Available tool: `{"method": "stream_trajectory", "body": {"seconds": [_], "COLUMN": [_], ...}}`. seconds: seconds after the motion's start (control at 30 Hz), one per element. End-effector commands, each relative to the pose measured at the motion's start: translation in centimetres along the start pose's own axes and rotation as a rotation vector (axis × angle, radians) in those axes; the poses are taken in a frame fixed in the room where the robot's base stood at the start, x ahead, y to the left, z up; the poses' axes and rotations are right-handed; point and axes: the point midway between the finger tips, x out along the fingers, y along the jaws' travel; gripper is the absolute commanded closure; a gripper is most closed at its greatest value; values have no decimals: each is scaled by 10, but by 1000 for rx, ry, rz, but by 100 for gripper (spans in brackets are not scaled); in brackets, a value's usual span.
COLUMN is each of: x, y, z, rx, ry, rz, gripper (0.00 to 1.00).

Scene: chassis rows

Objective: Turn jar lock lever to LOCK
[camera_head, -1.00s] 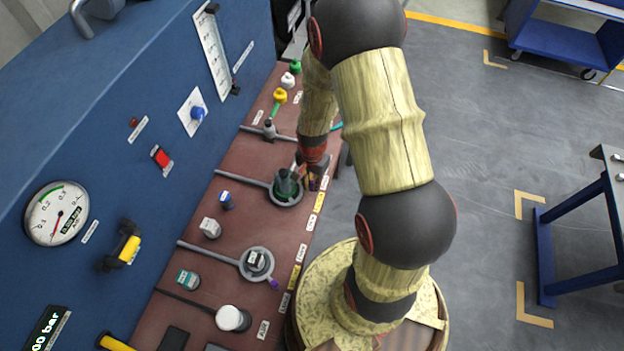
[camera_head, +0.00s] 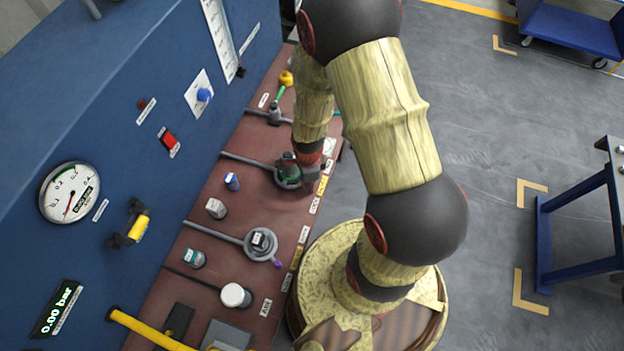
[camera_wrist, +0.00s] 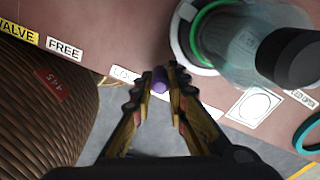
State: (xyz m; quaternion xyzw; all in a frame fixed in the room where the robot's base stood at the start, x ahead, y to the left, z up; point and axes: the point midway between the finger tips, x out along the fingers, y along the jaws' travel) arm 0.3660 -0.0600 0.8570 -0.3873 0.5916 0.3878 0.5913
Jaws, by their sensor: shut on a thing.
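The jar lock lever shows as a purple knob (camera_wrist: 160,85) in the wrist view, beside the grey-white collar (camera_wrist: 184,32) of a clear jar (camera_wrist: 232,45) with a green ring and a dark top. My gripper (camera_wrist: 161,72) is shut on this knob, with a fingertip on each side. The knob is over the bench's front edge, by a white label (camera_wrist: 124,73) starting "LO", partly covered by a finger. A FREE label (camera_wrist: 65,48) lies to the left. In the head view the jar (camera_head: 289,172) stands in its ring holder; my wrist hides the lever there.
A second ring holder (camera_head: 261,244) with its own purple-tipped lever stands nearer on the bench (camera_head: 240,205). A yellow-topped fitting (camera_head: 286,78) is behind. The floor right of my base is open up to a blue-legged table (camera_head: 575,230).

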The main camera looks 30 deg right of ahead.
Motion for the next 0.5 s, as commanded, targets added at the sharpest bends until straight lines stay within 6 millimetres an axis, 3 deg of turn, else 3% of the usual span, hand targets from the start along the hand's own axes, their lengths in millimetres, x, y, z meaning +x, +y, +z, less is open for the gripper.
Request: {"method": "stream_trajectory", "body": {"seconds": [0.5], "x": [0], "y": [4], "z": [7], "rx": [94], "ry": [0], "rz": [-1], "gripper": [100]}}
